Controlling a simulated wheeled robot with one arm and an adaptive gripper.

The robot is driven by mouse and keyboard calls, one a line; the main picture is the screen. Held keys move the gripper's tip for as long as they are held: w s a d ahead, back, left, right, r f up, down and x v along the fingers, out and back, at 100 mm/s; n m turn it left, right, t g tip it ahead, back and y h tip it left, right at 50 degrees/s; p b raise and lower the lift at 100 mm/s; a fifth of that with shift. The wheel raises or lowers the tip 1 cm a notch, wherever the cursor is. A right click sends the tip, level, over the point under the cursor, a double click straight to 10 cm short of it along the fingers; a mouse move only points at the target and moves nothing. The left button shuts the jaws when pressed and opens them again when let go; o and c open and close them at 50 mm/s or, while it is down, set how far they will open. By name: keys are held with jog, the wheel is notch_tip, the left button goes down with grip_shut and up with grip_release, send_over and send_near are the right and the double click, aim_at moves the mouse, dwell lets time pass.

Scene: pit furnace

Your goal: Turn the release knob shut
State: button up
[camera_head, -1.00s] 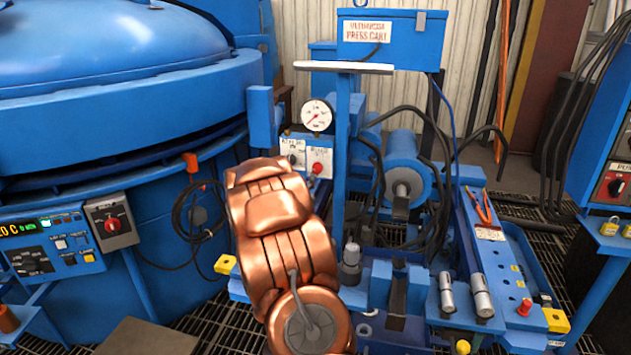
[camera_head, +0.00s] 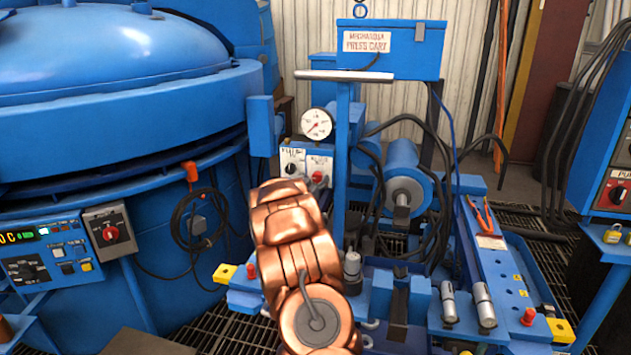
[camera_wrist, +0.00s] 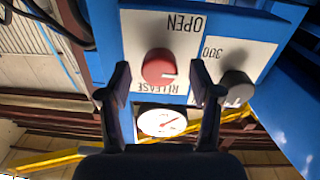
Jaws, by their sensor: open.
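The release knob (camera_head: 318,177) is a small red round knob on the right white plate of the blue control box, below the gauge. In the wrist view the knob (camera_wrist: 158,67) appears upside down on its plate, between the words OPEN and RELEASE, with a pale pointer mark toward the picture's right. My gripper (camera_wrist: 160,74) is open, with one dark finger on each side of the knob in the picture. The fingers look apart from the knob; I cannot tell the remaining depth. In the head view my copper arm hides the gripper.
A black knob (camera_wrist: 236,88) sits beside the release plate, close to one finger. A white dial gauge (camera_head: 317,124) is above the plates. A blue post (camera_head: 342,150) stands just right of the box. Black hoses (camera_head: 440,150) hang farther right.

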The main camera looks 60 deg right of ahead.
jog(key=shift+w+d, duration=0.1)
jog(key=shift+d, duration=0.15)
jog(key=c, duration=1.1)
jog(key=shift+c, duration=0.2)
